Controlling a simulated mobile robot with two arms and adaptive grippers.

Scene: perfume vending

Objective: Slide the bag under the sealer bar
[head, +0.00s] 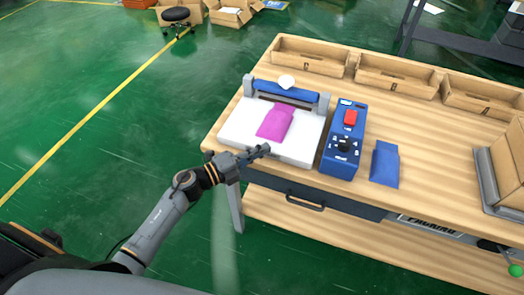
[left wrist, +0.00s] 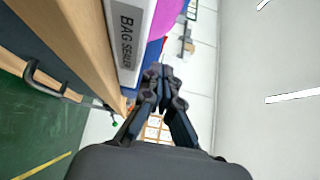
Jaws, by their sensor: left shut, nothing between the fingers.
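A magenta bag (head: 276,121) lies flat on the white bed of the bag sealer (head: 236,128), its far end close to the blue sealer bar (head: 287,90). The bar is raised between grey posts and has a white knob on top. I cannot tell whether the bag's far edge is under the bar. My left gripper (head: 264,150) is shut and empty at the sealer's near edge, just short of the bag. In the left wrist view the shut fingers (left wrist: 161,75) are beside the sealer's labelled front (left wrist: 127,40), and part of the magenta bag (left wrist: 166,15) shows. My right gripper is not in view.
A blue control box (head: 343,150) with a red switch stands right of the sealer. A blue bag (head: 385,164) lies beside it on the wooden table (head: 430,190). Several open cartons (head: 310,56) line the table's back, and a drawer handle (head: 305,203) is at the front.

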